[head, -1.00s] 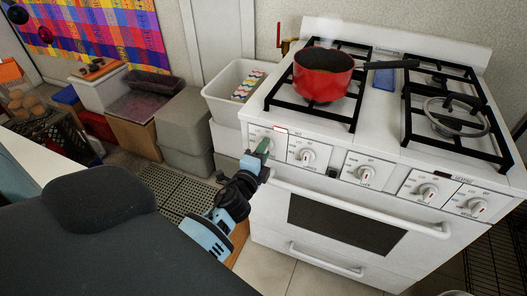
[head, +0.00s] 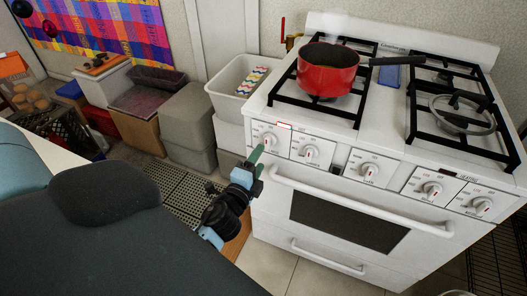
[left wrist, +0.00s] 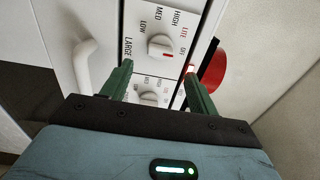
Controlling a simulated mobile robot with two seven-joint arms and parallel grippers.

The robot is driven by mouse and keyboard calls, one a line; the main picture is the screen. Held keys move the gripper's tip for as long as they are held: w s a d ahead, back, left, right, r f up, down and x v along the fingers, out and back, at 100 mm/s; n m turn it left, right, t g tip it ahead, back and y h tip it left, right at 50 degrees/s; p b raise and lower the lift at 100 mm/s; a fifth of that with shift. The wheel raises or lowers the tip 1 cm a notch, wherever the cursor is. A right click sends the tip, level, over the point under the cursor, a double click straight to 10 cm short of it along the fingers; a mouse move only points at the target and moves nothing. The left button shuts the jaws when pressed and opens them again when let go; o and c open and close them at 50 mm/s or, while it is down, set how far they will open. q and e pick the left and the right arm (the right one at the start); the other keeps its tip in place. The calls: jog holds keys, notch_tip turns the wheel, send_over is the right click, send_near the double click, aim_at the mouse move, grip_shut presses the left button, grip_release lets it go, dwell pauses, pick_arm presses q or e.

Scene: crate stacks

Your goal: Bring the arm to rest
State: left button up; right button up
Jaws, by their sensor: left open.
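My left gripper (head: 257,160) is in front of the white stove's (head: 300,180) front panel, just below and left of the leftmost knob (head: 269,140). In the left wrist view its two green fingers (left wrist: 158,85) are spread apart with nothing held between them. A white knob (left wrist: 160,46) with a red mark lies ahead of the fingers, and another knob (left wrist: 150,98) shows between them. The gripper appears apart from the knobs. My right gripper is not in view.
A red pot (head: 327,70) stands on a left burner, its dark handle pointing right. A pan lid (head: 462,112) lies on the right burner. The oven handle (head: 350,202) juts out near my left gripper. Bins and crates (head: 188,130) stand on the left.

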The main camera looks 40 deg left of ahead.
pick_arm(q)
jog(key=shift+v, duration=0.75)
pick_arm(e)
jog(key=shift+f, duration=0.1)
pick_arm(q)
jog(key=s+d+f+n+g+h+p, duration=0.2)
jog(key=s+d+f+n+g, duration=0.1)
jog(key=s, duration=0.7)
jog(key=s+d+f+n+g+h+p, duration=0.2)
jog(key=s+d+f+n, duration=0.3)
jog(key=s, duration=0.5)
jog(key=s+d+f+n+g+h+p, duration=0.2)
jog(key=s+d+f+n+g+p, duration=0.1)
jog(key=s, duration=0.8)
jog(key=shift+d+f+n+g, duration=0.4)
jog(key=shift+d+f+n, duration=0.35)
jog(key=shift+f+n, duration=0.35)
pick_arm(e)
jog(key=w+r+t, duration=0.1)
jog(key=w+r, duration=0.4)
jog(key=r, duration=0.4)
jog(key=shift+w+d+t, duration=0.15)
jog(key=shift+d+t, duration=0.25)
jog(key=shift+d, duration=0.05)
